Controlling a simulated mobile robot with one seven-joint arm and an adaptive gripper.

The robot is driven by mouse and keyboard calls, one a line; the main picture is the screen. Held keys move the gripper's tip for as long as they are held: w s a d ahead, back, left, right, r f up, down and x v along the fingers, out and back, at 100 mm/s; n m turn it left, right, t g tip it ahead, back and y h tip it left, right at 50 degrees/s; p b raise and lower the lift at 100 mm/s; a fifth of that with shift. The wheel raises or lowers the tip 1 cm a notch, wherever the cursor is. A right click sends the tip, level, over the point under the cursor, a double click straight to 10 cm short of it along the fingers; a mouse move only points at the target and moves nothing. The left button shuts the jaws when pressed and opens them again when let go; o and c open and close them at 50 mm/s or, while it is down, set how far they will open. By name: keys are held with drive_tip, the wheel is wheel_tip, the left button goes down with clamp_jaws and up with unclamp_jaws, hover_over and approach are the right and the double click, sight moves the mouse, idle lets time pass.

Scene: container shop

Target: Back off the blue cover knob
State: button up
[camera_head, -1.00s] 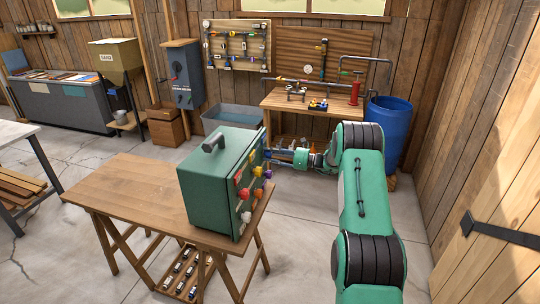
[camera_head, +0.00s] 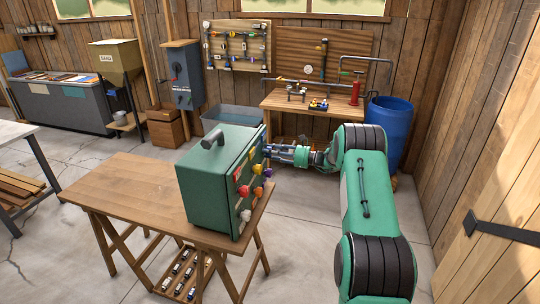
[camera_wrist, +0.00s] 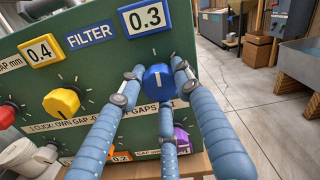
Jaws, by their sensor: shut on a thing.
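In the head view my gripper (camera_head: 272,152) reaches from the right to the knob side of the green case (camera_head: 205,185). The blue knob is not clearly visible there.
On the same panel, a yellow knob (camera_wrist: 62,103), a red knob (camera_wrist: 7,116) and a purple knob (camera_wrist: 181,138) are close by. The case stands on a wooden table (camera_head: 125,190). A blue barrel (camera_head: 388,130) stands behind my arm.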

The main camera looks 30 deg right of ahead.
drive_tip(key=shift+r+n, duration=0.1)
drive_tip(key=shift+n, duration=0.5)
drive_tip(key=o, duration=1.2)
drive_tip(key=shift+s, duration=0.1)
drive_tip(key=v, duration=1.2)
